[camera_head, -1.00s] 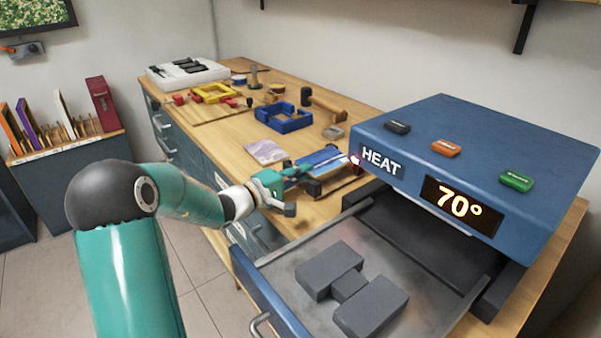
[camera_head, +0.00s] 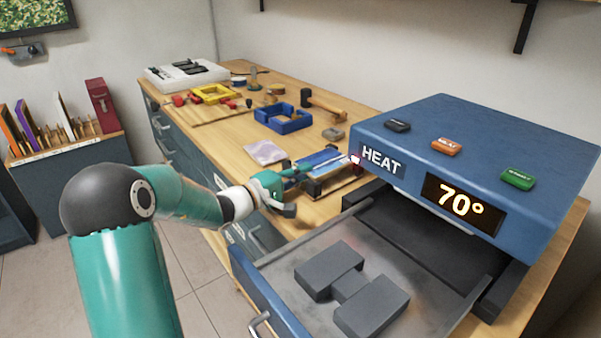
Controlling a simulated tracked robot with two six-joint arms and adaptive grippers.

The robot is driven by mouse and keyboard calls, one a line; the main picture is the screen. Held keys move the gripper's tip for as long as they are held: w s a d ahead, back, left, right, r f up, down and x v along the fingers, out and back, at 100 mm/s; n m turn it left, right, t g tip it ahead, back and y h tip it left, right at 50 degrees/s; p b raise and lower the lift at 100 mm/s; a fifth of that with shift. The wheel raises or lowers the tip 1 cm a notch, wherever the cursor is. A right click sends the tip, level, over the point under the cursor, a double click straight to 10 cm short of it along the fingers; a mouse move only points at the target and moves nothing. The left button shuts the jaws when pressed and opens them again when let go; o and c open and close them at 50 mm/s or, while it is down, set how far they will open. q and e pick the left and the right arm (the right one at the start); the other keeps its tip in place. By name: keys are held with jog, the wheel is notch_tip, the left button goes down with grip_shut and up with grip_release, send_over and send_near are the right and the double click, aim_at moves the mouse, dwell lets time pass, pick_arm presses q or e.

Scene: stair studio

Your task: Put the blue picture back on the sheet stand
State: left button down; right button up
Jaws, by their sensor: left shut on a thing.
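The blue picture (camera_head: 322,158) is a small flat blue sheet at the middle of the workbench, just left of the heating machine. It lies tilted above a low dark stand (camera_head: 335,183), which looks like the sheet stand. My left gripper (camera_head: 297,173) reaches in from the left and is shut on the near left edge of the blue picture. The fingertips are small here and partly merge with the picture. I cannot tell whether the picture touches the stand. My right gripper is not in view.
The blue heating machine (camera_head: 480,140) reads 70° and stands close on the right. Its open drawer (camera_head: 290,265) holds dark blocks. A pale purple sheet (camera_head: 265,152) lies left of the picture. A blue frame (camera_head: 283,117) and a mallet (camera_head: 325,104) lie behind.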

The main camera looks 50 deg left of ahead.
pick_arm(q)
jog(key=shift+f, duration=0.1)
dwell(0.4)
jog(key=c, duration=1.2)
grip_release()
notch_tip(320, 180, up, 8)
jog(key=p, duration=0.2)
jog(key=shift+p, duration=0.35)
